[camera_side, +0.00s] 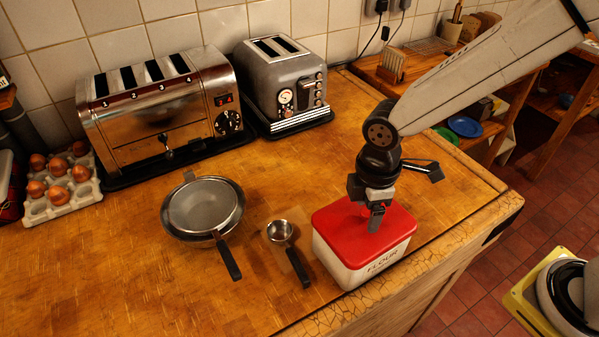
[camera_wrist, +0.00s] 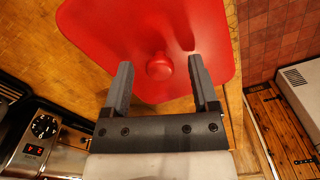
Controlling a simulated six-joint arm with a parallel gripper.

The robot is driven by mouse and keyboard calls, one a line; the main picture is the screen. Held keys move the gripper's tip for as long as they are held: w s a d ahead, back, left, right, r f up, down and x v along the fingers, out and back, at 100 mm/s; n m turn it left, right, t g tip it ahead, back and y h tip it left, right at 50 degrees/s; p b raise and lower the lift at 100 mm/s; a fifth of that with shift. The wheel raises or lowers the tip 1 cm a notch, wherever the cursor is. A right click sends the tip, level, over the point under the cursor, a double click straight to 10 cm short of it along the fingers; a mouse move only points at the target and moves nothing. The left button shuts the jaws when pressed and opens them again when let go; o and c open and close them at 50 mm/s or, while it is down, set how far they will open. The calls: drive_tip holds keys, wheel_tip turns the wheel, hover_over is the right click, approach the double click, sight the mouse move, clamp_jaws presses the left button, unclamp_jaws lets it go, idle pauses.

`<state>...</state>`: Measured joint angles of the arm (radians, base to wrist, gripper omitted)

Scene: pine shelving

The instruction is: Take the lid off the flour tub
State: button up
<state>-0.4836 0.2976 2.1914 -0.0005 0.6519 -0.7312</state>
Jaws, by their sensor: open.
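The flour tub (camera_side: 352,275) is a white box marked FLOUR near the front edge of the wooden counter. Its red lid (camera_side: 336,222) sits on top of it. In the wrist view the lid (camera_wrist: 110,30) has a round red knob (camera_wrist: 159,66) near its middle. My gripper (camera_side: 376,222) points down over the lid. In the wrist view my gripper (camera_wrist: 156,72) is open, with one finger on each side of the knob and a gap to both. I cannot tell how high the fingertips are above the lid. In the side view my gripper hides the knob.
A sieve (camera_side: 205,206) and a measuring scoop (camera_side: 281,232) lie left of the tub. Two toasters, one large (camera_side: 165,110) and one smaller (camera_side: 283,80), stand at the back, with an egg tray (camera_side: 62,205) at far left.

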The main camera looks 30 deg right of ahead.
clamp_jaws()
drive_tip(key=shift+r, duration=0.15)
idle(0.4)
wheel_tip(320, 180, up, 10)
idle(0.6)
idle(0.4)
